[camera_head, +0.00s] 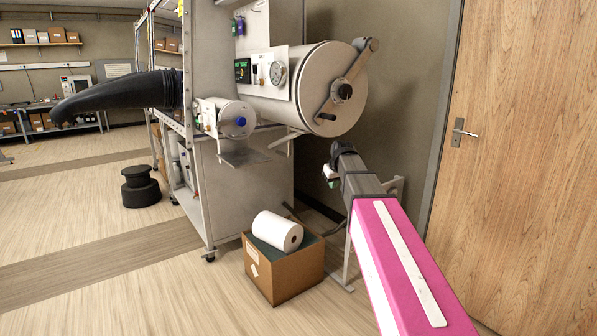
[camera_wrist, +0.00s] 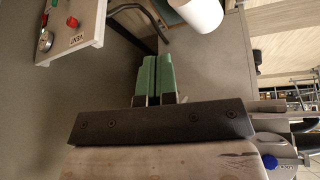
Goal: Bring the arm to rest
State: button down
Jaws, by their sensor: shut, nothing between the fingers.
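My arm, magenta with a white strip, reaches up from the lower right in the head view. Its dark wrist ends beside the large round chamber door.
The large antechamber (camera_head: 330,90) with its handle and the small antechamber (camera_head: 236,119) are close to my wrist. A cardboard box (camera_head: 285,277) with a white roll (camera_head: 277,231) stands below. A wooden door (camera_head: 530,150) is at right. Open floor lies left.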

jog(key=s+d+f+m+g, duration=0.2)
jog(key=s+f, duration=1.2)
jog(key=s+d+f+m+g+h, duration=0.1)
jog(key=s+d+f+m+g, duration=0.1)
jog(key=s+f, duration=1.3)
jog(key=shift+s+d+g, duration=0.25)
jog(key=shift+d+g, duration=0.3)
jog(key=shift+g, duration=0.05)
